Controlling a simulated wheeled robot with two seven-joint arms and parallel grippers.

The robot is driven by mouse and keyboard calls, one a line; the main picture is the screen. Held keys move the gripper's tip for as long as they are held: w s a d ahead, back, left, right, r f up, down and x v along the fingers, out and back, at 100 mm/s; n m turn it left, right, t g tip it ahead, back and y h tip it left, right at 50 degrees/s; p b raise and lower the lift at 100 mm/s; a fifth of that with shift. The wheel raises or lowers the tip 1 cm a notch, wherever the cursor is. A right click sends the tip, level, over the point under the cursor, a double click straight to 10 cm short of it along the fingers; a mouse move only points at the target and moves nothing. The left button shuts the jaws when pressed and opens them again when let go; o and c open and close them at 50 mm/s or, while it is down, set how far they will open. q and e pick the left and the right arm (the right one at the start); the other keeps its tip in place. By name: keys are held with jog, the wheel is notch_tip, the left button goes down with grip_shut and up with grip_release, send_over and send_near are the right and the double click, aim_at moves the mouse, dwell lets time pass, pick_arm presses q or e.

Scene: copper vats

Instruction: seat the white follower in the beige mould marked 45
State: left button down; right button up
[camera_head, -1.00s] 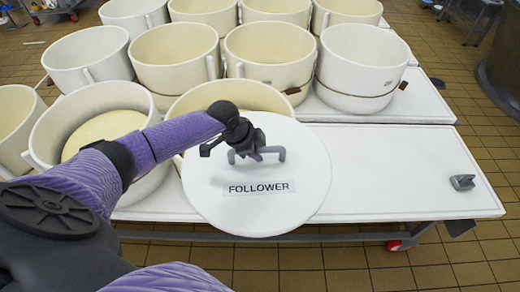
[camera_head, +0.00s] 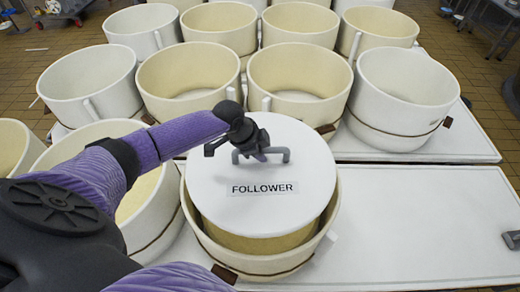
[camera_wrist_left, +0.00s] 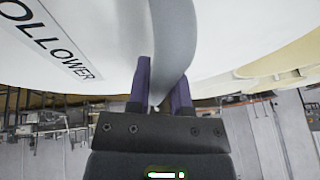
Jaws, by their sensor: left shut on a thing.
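The white follower (camera_head: 262,205) is a round disc with a "FOLLOWER" label and a grey handle (camera_head: 275,153). My left gripper (camera_head: 258,152) is shut on that handle, with the handle between its two fingers in the left wrist view (camera_wrist_left: 162,95). The follower hangs roughly level over a beige mould (camera_head: 262,265). The mould's inner wall shows below the follower's front edge, so the disc looks higher than the front rim. The follower hides the mould's back rim and most of its inside. I cannot read a 45 on any mould. My right gripper is not in view.
Another mould (camera_head: 152,225) stands close on the left, partly behind my left arm. Several moulds stand in rows behind, including a beige one (camera_head: 300,110) and a white one (camera_head: 402,130). The white table (camera_head: 410,220) is clear to the right, apart from a grey latch (camera_head: 512,239).

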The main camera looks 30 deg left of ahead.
pick_arm(q)
jog(key=shift+s+d+f+b, duration=0.1)
jog(key=shift+d+f+b, duration=0.1)
jog(key=shift+f+b, duration=0.3)
notch_tip(320, 180, down, 14)
jog(key=b, duration=1.1)
jog(key=shift+f, duration=0.4)
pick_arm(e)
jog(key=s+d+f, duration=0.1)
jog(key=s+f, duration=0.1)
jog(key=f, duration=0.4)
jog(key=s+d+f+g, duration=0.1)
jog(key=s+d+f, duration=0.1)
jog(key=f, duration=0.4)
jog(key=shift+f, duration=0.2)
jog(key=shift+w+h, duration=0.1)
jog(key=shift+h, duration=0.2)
pick_arm(q)
jog(key=shift+f+b, duration=0.15)
jog(key=shift+b, duration=0.15)
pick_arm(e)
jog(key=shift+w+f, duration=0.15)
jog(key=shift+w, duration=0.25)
pick_arm(q)
jog(key=shift+f+b, duration=0.3)
jog(key=shift+f, duration=0.1)
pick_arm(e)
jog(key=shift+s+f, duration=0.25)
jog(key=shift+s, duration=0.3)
